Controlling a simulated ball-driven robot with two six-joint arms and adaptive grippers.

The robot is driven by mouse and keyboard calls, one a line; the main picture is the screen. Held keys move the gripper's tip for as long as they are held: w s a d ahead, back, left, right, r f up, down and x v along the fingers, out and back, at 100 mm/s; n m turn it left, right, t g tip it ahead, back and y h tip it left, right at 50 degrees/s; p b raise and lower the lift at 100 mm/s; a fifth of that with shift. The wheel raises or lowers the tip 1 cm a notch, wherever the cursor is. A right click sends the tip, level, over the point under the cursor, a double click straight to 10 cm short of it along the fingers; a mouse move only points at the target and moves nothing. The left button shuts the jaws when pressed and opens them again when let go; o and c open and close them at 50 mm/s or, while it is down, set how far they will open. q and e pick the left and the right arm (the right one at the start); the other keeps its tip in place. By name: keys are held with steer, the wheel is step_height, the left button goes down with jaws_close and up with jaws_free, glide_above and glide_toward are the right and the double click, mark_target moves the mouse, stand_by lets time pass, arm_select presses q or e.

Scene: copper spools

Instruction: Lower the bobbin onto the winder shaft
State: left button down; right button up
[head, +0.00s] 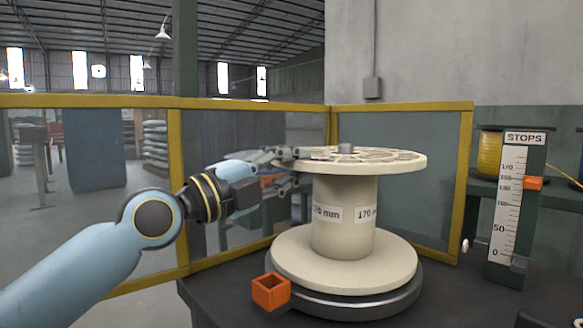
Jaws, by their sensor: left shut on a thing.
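The bobbin (343,232) is a large cream spool with two wide flanges and labels on its core, one reading "170 mm". It stands upright over a dark round plate (345,306); I see no clear gap between its lower flange and the plate. The grey top of the winder shaft (345,148) shows above the middle of the upper flange; the rest of the shaft is hidden inside. My left gripper (287,164) is at the upper flange's left edge, shut on its rim. My right gripper is not in view.
An orange open block (270,291) stands at the plate's front left. A "STOPS" scale (508,215) with an orange marker (533,183) stands at the right. A yellow-framed clear guard (181,190) runs behind the dark table. A yellow spool (490,154) sits on a shelf.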

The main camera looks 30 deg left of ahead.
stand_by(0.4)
arm_select(q)
steer(key=c, duration=1.2)
jaws_free()
steer(key=shift+f, duration=0.25)
